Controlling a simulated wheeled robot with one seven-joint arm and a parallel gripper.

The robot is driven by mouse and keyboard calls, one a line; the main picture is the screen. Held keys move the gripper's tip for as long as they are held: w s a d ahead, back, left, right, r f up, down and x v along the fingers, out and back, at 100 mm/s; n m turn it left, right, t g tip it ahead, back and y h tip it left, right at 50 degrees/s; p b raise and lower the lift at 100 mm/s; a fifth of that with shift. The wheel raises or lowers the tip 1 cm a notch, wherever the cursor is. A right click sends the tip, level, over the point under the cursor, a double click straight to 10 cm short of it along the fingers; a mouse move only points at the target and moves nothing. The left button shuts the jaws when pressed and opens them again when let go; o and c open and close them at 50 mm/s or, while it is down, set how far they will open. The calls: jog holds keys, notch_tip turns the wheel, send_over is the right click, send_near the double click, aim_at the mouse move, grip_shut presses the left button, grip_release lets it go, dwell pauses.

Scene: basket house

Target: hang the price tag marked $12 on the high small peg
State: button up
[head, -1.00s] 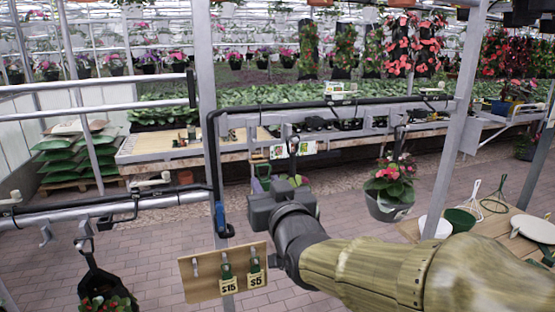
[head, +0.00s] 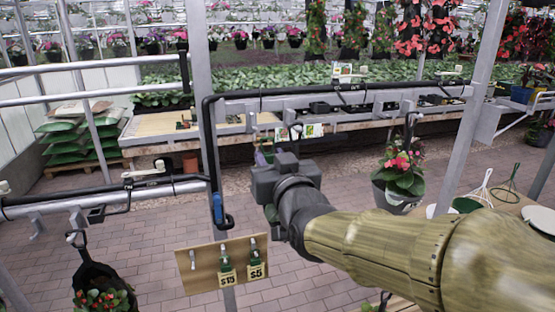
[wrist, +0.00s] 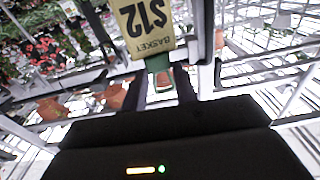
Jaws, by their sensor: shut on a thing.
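The price tag marked $12 (wrist: 145,25) is upside down in the wrist view, pale yellow with black print and a green upper part (wrist: 158,62). My gripper (wrist: 162,85) is shut on that green part. In the head view my gripper (head: 284,178) is above and right of a wooden board (head: 205,268), apart from it; its fingertips and the tag are mostly hidden. The board has a bare peg (head: 192,259) at left. Tags marked $15 (head: 227,281) and $5 (head: 257,271) hang on its other pegs. I cannot tell which peg is the high small one.
A grey post (head: 208,120) stands behind the board. A black-topped rail (head: 345,97) crosses beyond my gripper. A potted flower basket (head: 399,178) hangs at right and a dark planter (head: 98,283) at lower left. A wooden table (head: 520,205) is at right.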

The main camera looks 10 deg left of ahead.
jog(key=p+x, duration=0.3)
jog(key=x, duration=0.4)
jog(key=shift+w+a+f, duration=0.2)
jog(key=shift+w+f, duration=0.15)
jog(key=shift+w, duration=0.05)
dwell(1.2)
jog(key=shift+w+a, duration=0.1)
jog(key=shift+w, duration=0.05)
jog(key=shift+x, duration=1.15)
jog(key=shift+w+a+b, duration=0.25)
jog(key=shift+w+b, duration=0.1)
jog(key=shift+w+f+b, duration=0.1)
jog(key=shift+f+b, duration=0.35)
jog(key=shift+b, duration=0.6)
dwell(0.4)
